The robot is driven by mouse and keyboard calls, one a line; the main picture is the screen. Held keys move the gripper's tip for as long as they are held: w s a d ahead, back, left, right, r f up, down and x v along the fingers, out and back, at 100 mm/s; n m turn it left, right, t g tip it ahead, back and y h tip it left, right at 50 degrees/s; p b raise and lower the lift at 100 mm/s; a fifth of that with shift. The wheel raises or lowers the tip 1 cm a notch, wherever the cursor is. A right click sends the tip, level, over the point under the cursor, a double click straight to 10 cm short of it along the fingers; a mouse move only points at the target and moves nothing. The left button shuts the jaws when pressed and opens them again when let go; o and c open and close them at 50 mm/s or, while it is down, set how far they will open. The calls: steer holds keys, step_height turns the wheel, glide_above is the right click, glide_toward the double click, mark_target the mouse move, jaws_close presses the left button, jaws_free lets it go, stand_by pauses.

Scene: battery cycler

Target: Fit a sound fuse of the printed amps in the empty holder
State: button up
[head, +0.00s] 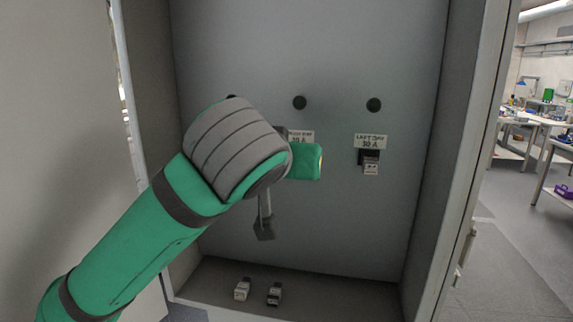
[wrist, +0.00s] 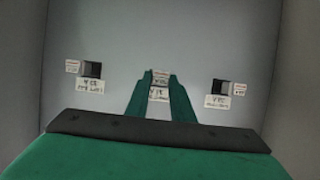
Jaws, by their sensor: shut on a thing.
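My gripper (wrist: 161,80) shows in the wrist view with its two green fingers close to the cabinet's back wall. It is shut on a small fuse with a pale label (wrist: 160,75), in front of the middle label (wrist: 158,94). I cannot tell whether that fuse touches the holder behind it. In the head view my arm hides the fingers, the held fuse and the middle holder. The middle label (head: 301,137) reads 30 A. The right holder (head: 364,156) has a pale-labelled piece (head: 371,168) at it, under a 30 A label (head: 370,141).
Two small fuses, one pale (head: 242,289) and one darker (head: 275,294), stand on the cabinet floor (head: 330,295). Black round knobs (head: 299,103) sit above the labels. The cabinet's side walls close in both sides. Another holder (wrist: 220,86) shows at the wrist view's right.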

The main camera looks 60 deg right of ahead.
steer(key=shift+s+d, duration=0.1)
steer(key=shift+d, duration=0.1)
steer(key=shift+w+d, duration=0.4)
stand_by(0.8)
steer(key=shift+a, duration=0.1)
steer(key=shift+s, duration=0.25)
steer(key=shift+w+d, duration=0.35)
steer(key=shift+d, duration=0.5)
stand_by(0.6)
steer(key=o, duration=1)
steer(key=shift+o, duration=0.2)
